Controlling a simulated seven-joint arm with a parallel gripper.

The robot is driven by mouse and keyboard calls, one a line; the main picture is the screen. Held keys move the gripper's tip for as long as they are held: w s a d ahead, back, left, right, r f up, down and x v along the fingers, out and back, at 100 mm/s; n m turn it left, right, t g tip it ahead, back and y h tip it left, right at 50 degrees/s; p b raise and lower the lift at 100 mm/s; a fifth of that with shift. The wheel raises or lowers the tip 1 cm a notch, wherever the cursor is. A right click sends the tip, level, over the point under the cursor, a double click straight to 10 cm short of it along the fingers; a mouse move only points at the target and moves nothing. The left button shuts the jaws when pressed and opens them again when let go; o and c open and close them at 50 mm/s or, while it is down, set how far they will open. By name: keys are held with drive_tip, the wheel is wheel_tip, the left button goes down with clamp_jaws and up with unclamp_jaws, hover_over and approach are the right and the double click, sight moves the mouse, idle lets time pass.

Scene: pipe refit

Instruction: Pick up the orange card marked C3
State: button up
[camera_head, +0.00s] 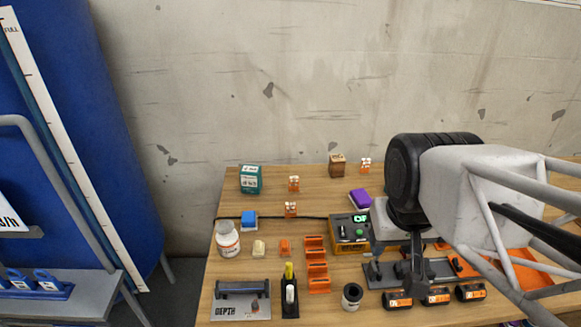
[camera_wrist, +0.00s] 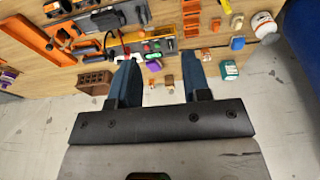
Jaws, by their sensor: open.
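Small orange-and-white cards stand on the wooden table in the head view: a back left card (camera_head: 294,184), a card in front of it (camera_head: 291,209), and a back right card (camera_head: 365,165). Their markings are too small to read, so I cannot tell which is C3. My gripper (camera_head: 411,285) hangs over the right part of the table, right of these cards. In the wrist view my gripper (camera_wrist: 160,68) is open, with nothing held between its blue-grey fingers. A small orange card (camera_wrist: 153,84) shows beyond the fingers, near the table edge.
A brown box (camera_head: 337,166) stands beside the back right card, and a teal box (camera_head: 250,179) at back left. A purple block (camera_head: 360,198) and yellow meter (camera_head: 350,234) lie nearer my arm. Orange racks (camera_head: 317,265), a white jar (camera_head: 227,240) and batteries (camera_head: 436,296) crowd the front.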

drive_tip(key=shift+o, duration=0.5)
drive_tip(key=w+a+f+m+g+y, duration=0.1)
drive_tip(key=w+a+f+m+y, duration=0.15)
drive_tip(key=w, duration=0.75)
drive_tip(key=w+a+f+m+g+y, duration=0.1)
drive_tip(key=w+m+g+y, duration=0.15)
drive_tip(key=w, duration=0.65)
drive_tip(key=w+a+f+m+y, duration=0.2)
drive_tip(key=w+m, duration=0.2)
drive_tip(key=w, duration=0.6)
drive_tip(key=w+f+m+y, duration=0.2)
drive_tip(key=w+f+m, duration=0.1)
drive_tip(key=w+f, duration=0.4)
drive_tip(key=w+f+m+y, duration=0.2)
drive_tip(key=w+f, duration=0.5)
drive_tip(key=w, duration=0.3)
drive_tip(key=w+f+m+y, duration=0.2)
drive_tip(key=w+f+m, duration=0.1)
drive_tip(key=w+f, duration=0.4)
drive_tip(key=shift+w+d+m+t+y, duration=0.15)
drive_tip(key=shift+w+m+t+y, duration=0.2)
drive_tip(key=shift+w, duration=0.35)
